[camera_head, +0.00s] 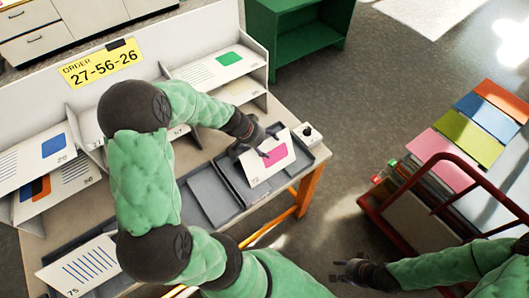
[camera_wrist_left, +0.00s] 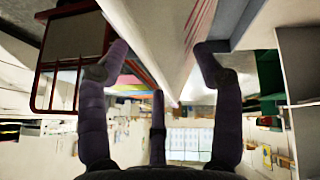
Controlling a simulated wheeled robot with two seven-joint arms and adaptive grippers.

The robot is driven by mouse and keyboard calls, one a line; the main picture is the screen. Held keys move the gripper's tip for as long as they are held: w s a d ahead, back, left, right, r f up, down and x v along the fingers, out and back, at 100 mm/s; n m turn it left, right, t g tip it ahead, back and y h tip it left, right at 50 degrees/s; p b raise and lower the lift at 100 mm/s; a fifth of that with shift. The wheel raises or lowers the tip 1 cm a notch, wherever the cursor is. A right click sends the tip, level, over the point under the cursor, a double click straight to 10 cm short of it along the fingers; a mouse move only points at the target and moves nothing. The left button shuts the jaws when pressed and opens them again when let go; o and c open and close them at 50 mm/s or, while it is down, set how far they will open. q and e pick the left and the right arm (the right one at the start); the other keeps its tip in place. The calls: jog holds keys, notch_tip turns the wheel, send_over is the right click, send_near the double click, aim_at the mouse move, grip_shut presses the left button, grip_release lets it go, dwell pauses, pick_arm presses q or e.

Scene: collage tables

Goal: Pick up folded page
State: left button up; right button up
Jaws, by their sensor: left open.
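A folded white page (camera_head: 265,172) with a pink square and the number 72 stands tilted in the dark tray at the table's right end. My left gripper (camera_head: 262,143) is at its upper edge, jaws open. In the left wrist view the page (camera_wrist_left: 165,35) hangs between the spread fingers of my left gripper (camera_wrist_left: 155,70), with gaps beside it. Whether any finger touches it I cannot tell. My right gripper (camera_head: 342,271) is open and empty, low over the floor to the right of the table.
An order sign (camera_head: 100,63) reads 27-56-26. White shelves hold several other printed pages, one with a green square (camera_head: 229,58). A red cart (camera_head: 425,180) with coloured sheets stands right.

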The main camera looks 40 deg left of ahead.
dwell(0.4)
pick_arm(q)
jog(key=c, duration=0.7)
jog(key=shift+d+f, duration=0.1)
jog(key=shift+c, duration=0.3)
jog(key=shift+s, duration=0.1)
